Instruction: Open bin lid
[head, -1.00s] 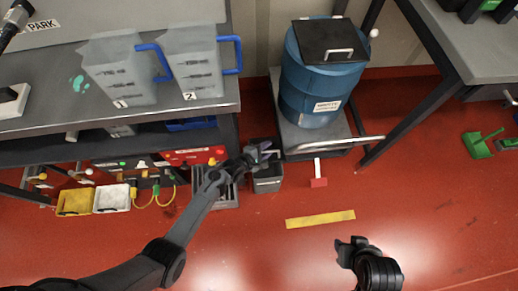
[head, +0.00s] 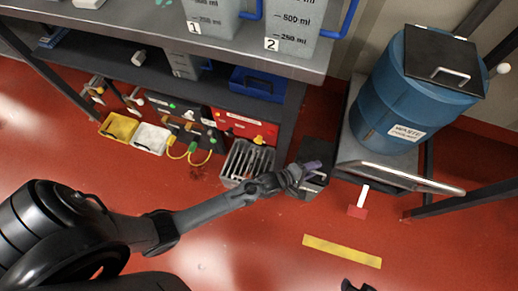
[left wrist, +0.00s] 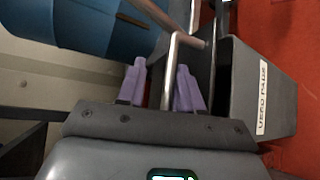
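A small dark grey bin (head: 318,188) stands on the floor beside the cart; in the left wrist view it is the grey box with a white label (left wrist: 262,95). My left gripper (head: 305,170) is at its top. In the left wrist view its purple fingers (left wrist: 160,88) are apart, with a bent metal bar (left wrist: 170,72) between them, nearer the right finger. I cannot tell whether the bar touches a finger, nor how far the lid stands open. A blue waste drum (head: 385,100) has a black lid with a handle (head: 445,60), shut. My right gripper (head: 356,286) barely shows at the bottom edge.
The drum stands on a cart with a metal push bar (head: 410,178) close to the bin. A slotted grey crate (head: 248,160) is left of the bin. The bench (head: 180,42) with jugs is above left.

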